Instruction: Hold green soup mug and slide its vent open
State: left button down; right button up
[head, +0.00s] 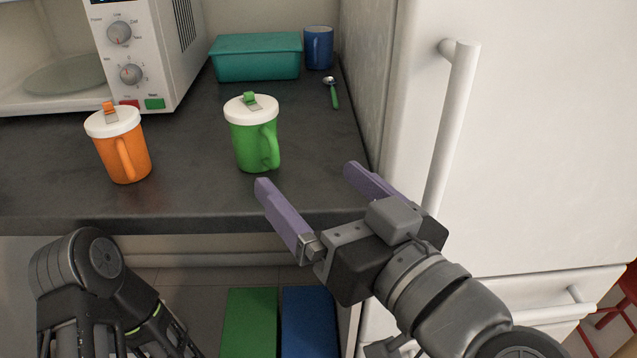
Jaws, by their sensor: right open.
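The green soup mug (252,140) stands upright on the dark counter. It has a white lid (251,110) with a small green vent tab (249,98) on top, and its handle faces the front right. My right gripper (307,176) is open and empty, in front of and to the right of the mug, over the counter's front edge. Its two purple fingers are spread and apart from the mug. My left arm shows at the lower left, below the counter edge; its gripper fingers are not visible.
An orange mug (124,156) with a white lid stands to the left. A microwave (148,50) is at the back left. A teal box (255,58), a blue mug (318,48) and a green-handled spoon (333,94) are behind. A white fridge (540,140) bounds the right side.

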notch_tip(320, 180, up, 12)
jog(key=p, duration=1)
dwell(0.3)
dwell(0.3)
